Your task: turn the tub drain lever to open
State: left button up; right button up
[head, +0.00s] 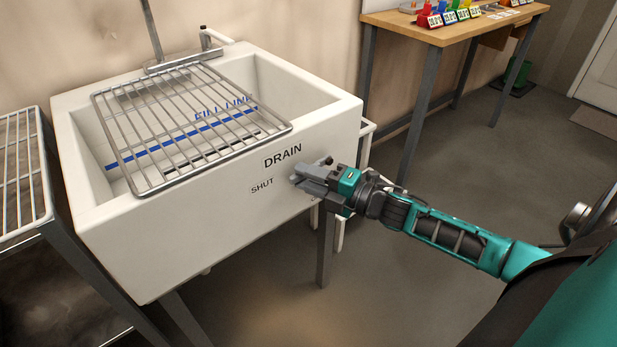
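The white tub (190,235) has "DRAIN" printed on its front face, with "SHUT" below and to the left. My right gripper (299,180) is at the tub's front face, just right of "SHUT" and below "DRAIN". Grey and dark parts crowd together at its fingertips, and the drain lever cannot be told apart from the fingers there. Whether the fingers are open or closed on it is unclear. Any marking to the right of the lever is hidden behind the gripper. My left gripper is not in view.
A wire rack (190,125) lies across the tub's top, above a blue fill line inside. Another rack on a metal stand (20,175) is at the left. A wooden table (455,28) with coloured items stands at the back right. The floor at right is mostly clear.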

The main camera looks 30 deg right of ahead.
grip_shut()
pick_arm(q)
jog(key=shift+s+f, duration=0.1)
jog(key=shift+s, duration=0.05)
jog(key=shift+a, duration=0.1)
